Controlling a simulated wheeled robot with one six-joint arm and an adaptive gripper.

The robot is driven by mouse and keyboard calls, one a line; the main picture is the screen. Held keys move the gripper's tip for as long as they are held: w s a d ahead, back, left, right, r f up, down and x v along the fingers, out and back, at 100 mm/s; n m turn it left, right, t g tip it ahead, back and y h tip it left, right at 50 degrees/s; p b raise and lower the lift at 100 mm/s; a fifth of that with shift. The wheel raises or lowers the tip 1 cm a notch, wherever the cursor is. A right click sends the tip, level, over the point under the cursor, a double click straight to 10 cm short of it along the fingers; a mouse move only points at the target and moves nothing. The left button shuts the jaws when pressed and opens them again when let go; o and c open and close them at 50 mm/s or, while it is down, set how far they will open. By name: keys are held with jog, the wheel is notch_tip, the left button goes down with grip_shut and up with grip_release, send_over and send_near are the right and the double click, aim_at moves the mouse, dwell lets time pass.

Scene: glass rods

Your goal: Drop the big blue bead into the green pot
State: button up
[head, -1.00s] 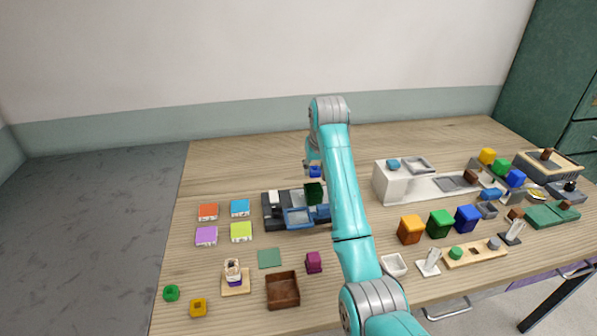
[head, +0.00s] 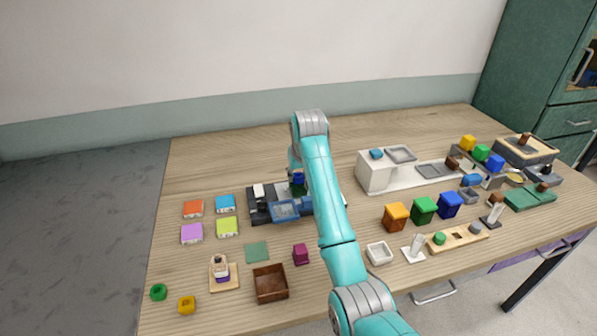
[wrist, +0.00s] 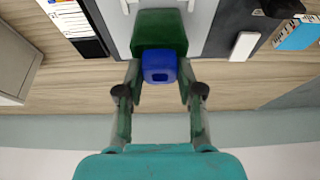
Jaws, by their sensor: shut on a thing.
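My gripper (wrist: 160,82) is shut on the big blue bead (wrist: 160,66), with one finger on each side of it. In the head view the bead (head: 298,179) shows just above a dark green pot (head: 297,190), partly beside my arm. In the wrist view the pot (wrist: 158,30) lies right beyond the bead, which overlaps its near edge. I cannot tell whether the bead touches the pot or is inside its mouth. The pot stands by a dark tray unit (head: 263,214).
My arm hides part of the tray unit. Orange (head: 397,216), green (head: 424,209) and blue (head: 450,204) boxes stand to the right. Coloured tiles (head: 193,208) and a brown open box (head: 270,283) lie left and front. The table's back left is clear.

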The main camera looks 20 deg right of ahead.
jog(key=o, duration=1.2)
jog(key=shift+c, duration=0.2)
